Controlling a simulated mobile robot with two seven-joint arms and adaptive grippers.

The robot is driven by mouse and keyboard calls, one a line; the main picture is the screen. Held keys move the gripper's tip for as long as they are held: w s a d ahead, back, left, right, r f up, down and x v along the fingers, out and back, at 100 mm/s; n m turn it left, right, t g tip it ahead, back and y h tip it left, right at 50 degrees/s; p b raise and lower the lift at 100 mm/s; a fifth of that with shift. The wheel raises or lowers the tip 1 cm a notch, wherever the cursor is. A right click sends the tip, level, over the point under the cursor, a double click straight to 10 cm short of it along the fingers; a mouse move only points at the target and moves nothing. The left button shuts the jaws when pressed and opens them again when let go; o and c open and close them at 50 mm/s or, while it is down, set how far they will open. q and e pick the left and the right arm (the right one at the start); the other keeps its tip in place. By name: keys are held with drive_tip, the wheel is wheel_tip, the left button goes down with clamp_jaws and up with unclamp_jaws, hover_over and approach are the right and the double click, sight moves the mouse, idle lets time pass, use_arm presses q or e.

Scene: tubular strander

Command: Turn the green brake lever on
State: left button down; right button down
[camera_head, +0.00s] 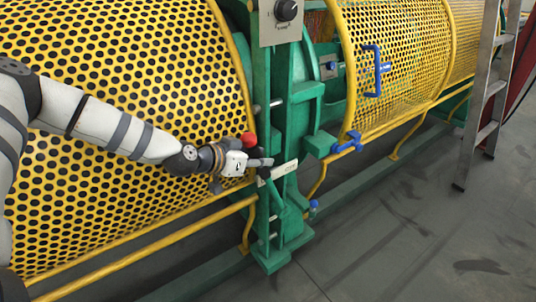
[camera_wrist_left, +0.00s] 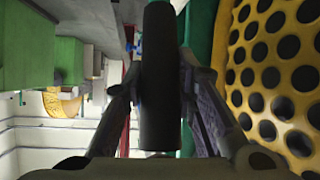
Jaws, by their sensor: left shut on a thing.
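My left gripper (camera_head: 263,163) is at the green post between the yellow guards, reaching in from the left. In the left wrist view, a dark upright bar (camera_wrist_left: 159,80), which looks like the brake lever's handle, stands between its fingers (camera_wrist_left: 160,105), and the gripper is shut on it. In the head view the gripper hides most of the lever. A red ball (camera_head: 249,139) shows just above the gripper; I cannot tell whether it belongs to the lever. A pale label plate (camera_head: 285,170) is just right of the fingertips. My right gripper is not in view.
Yellow perforated guards (camera_head: 120,60) flank the green post (camera_head: 272,100). A grey box with a black knob (camera_head: 286,10) is above. Blue handles (camera_head: 377,70) and a ladder (camera_head: 483,90) are to the right. Grey floor (camera_head: 420,220) is open at lower right.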

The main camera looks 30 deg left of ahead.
use_arm(q)
drive_tip(key=shift+s+f, duration=0.25)
drive_tip(key=shift+s, duration=0.05)
drive_tip(key=shift+s+f, duration=0.1)
drive_tip(key=c, duration=1.3)
unclamp_jaws()
drive_tip(key=shift+a, duration=0.15)
drive_tip(key=shift+r, duration=0.2)
drive_tip(key=s+a+r, duration=0.1)
drive_tip(key=s+a, duration=0.2)
drive_tip(key=s, duration=0.9)
drive_tip(key=s+a+r, duration=0.1)
drive_tip(key=s+a, duration=0.2)
drive_tip(key=s, duration=0.8)
drive_tip(key=shift+s, duration=0.4)
